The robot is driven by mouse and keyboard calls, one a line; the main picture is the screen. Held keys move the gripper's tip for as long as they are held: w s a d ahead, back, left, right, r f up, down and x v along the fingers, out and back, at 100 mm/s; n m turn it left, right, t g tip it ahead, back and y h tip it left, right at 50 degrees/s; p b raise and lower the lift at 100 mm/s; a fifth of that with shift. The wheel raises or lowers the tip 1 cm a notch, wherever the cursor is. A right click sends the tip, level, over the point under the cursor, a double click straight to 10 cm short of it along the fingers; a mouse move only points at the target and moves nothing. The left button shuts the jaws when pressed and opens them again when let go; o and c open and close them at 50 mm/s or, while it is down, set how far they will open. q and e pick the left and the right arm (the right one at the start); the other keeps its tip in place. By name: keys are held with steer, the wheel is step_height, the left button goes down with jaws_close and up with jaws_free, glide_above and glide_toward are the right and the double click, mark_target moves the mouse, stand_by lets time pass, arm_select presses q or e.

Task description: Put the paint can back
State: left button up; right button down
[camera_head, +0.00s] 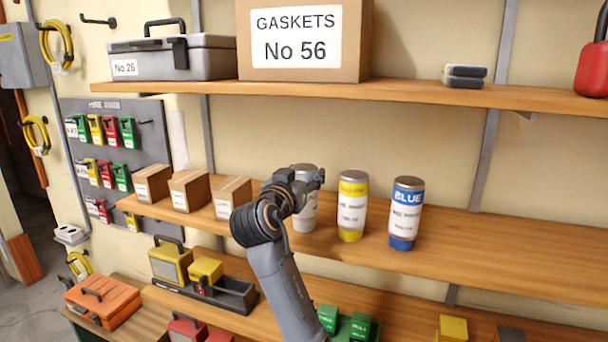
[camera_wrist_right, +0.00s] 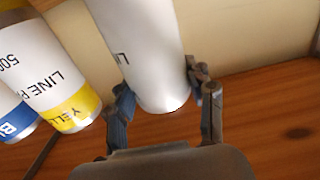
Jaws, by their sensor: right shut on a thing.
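A white paint can (camera_head: 308,214) with a grey lid is at the middle shelf, at the left end of a row of cans. My right gripper (camera_head: 304,184) is shut on it and hides part of its left side and top. In the right wrist view the white can (camera_wrist_right: 142,50) is between the two fingers of the gripper (camera_wrist_right: 162,88). The can looks upright, with its base at or very near the shelf; I cannot tell whether it touches. My left gripper is not in view.
A yellow paint can (camera_head: 352,207) and a blue paint can (camera_head: 405,213) stand to the right on the middle shelf (camera_head: 500,250). Several small cardboard boxes (camera_head: 189,190) stand to the left. The shelf right of the blue can is clear. An upper shelf (camera_head: 400,94) runs above.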

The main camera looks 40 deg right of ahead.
steer(key=c, duration=0.5)
jaws_free()
steer(key=shift+r, duration=0.15)
steer(key=b+v, duration=0.4)
steer(key=v, duration=0.8)
steer(key=shift+b, duration=0.4)
